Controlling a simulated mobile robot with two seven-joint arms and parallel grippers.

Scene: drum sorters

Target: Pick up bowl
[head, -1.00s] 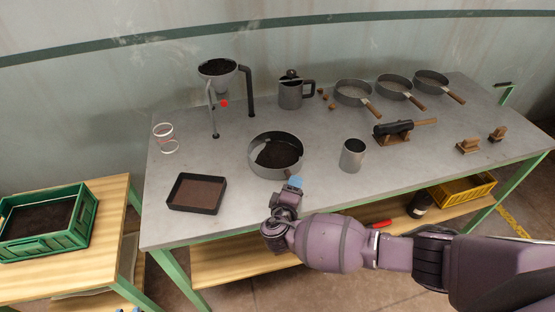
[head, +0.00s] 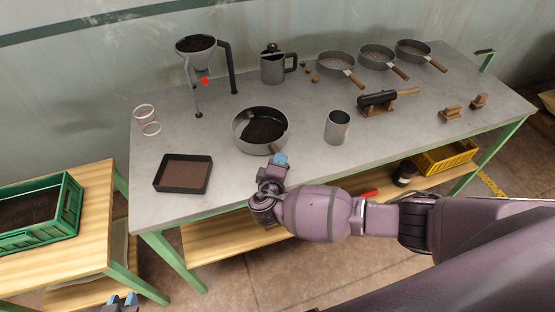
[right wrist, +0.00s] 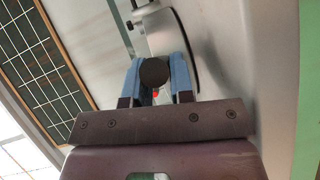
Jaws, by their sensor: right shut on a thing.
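The bowl looks like a wide round grey metal pan (head: 246,144) with dark granular matter inside and a short brown handle (head: 274,149) pointing toward me. It stands on the grey bench. My right gripper (head: 281,159) is at the handle, at the near side of the pan. In the right wrist view its blue fingers (right wrist: 154,75) are shut on the round dark handle end (right wrist: 153,72), and part of the grey pan (right wrist: 160,35) shows behind. My left gripper (head: 122,300) shows only its blue fingertips at the lower left edge, apart and empty.
A dark shallow tray (head: 183,187) lies left of the pan and a metal cup (head: 337,127) stands right. Behind are a funnel stand (head: 234,75), a jug (head: 272,68) and several pans. A green crate (head: 68,222) sits on the side table.

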